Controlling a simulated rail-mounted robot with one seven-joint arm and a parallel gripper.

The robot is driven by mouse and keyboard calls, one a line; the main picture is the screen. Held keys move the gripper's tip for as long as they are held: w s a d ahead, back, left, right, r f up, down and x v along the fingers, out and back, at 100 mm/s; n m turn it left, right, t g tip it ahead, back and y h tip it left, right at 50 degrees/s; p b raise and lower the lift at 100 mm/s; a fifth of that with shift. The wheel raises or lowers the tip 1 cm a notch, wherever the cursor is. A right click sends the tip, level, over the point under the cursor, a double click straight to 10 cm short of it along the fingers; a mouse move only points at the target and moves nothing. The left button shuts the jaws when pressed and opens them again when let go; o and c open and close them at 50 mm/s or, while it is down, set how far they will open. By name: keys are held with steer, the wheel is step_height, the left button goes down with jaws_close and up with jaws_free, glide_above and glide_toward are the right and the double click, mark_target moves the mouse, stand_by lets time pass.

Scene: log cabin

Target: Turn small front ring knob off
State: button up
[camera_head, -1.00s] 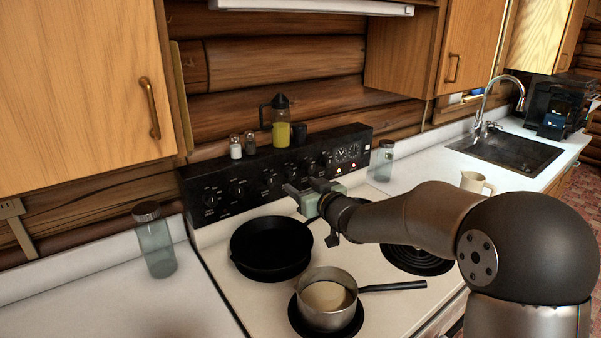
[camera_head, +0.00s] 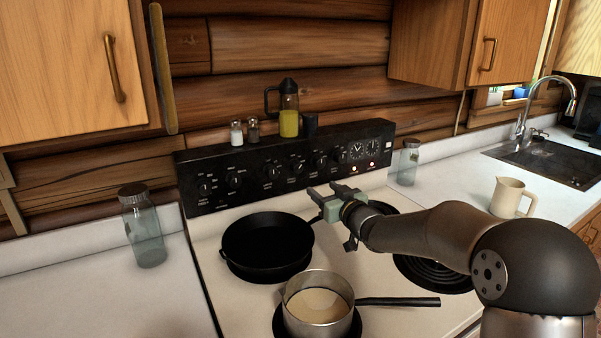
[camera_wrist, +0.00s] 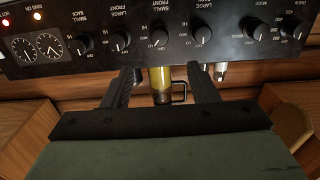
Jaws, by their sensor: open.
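The small front ring knob (camera_wrist: 158,40) is a black knob on the stove's black control panel. In the wrist view, which shows the panel upside down, it sits between the open fingers' lines, under a label that seems to read SMALL FRONT. In the head view it appears to be the knob (camera_head: 298,165) near the panel's middle. Its exact setting is too small to tell. My gripper (camera_head: 322,189) is open and empty, in front of and below the panel, apart from the knobs. Its two dark fingers (camera_wrist: 162,72) also show in the wrist view.
Other knobs (camera_wrist: 202,35) flank it closely. A black pan (camera_head: 262,243) sits left of my gripper, and a saucepan (camera_head: 318,300) stands in front.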

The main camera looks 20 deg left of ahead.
mark_target(298, 170)
steer(key=p+x, duration=0.3)
steer(key=x, duration=1.1)
steer(key=shift+w+a, duration=0.1)
steer(key=shift+w, duration=0.05)
steer(key=c, duration=1)
